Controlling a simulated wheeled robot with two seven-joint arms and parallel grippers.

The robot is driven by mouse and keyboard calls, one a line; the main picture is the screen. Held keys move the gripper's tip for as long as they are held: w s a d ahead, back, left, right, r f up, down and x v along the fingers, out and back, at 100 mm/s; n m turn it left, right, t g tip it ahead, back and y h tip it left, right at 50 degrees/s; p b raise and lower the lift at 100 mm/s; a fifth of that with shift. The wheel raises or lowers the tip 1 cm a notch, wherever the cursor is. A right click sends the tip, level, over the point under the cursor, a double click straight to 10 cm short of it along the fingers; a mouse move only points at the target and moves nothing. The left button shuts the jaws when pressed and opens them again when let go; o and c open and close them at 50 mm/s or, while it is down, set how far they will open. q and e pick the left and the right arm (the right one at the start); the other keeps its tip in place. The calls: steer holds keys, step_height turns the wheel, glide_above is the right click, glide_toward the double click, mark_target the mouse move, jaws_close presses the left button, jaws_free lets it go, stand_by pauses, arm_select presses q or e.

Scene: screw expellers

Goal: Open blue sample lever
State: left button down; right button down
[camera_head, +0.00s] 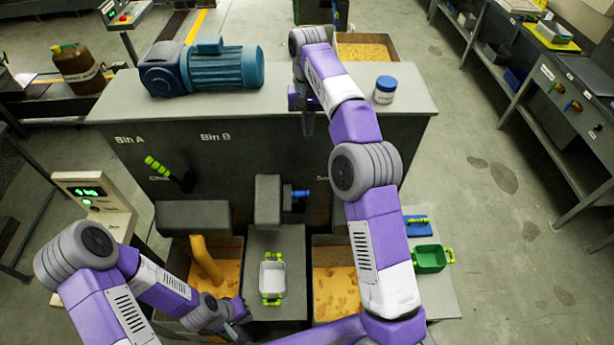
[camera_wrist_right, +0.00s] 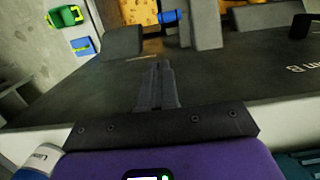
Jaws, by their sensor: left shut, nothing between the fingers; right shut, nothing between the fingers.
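The blue sample lever (camera_head: 298,194) sticks out to the right of a grey block on the front of the dark machine (camera_head: 240,140). It also shows as a small blue piece at the top of the right wrist view (camera_wrist_right: 169,16). My right gripper (camera_head: 308,126) hangs at the machine's top front edge, above and apart from the lever. Its two fingers are together and empty in the wrist view (camera_wrist_right: 162,66). My left gripper (camera_head: 243,316) is low at the front, beside the left bin, and shut with nothing held.
A lever with a green grip (camera_head: 157,167) is on the machine's left front. A white tray with green handles (camera_head: 272,280) stands between bins of yellow material (camera_head: 335,292). A green tray (camera_head: 430,259) is at right. A blue motor (camera_head: 215,70) and blue-lidded jar (camera_head: 385,91) stand on top.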

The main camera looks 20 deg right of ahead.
step_height(320, 180, down, 20)
steer(key=s+b, duration=0.2)
steer(key=b, duration=0.1)
steer(key=shift+a, duration=0.35)
stand_by(0.3)
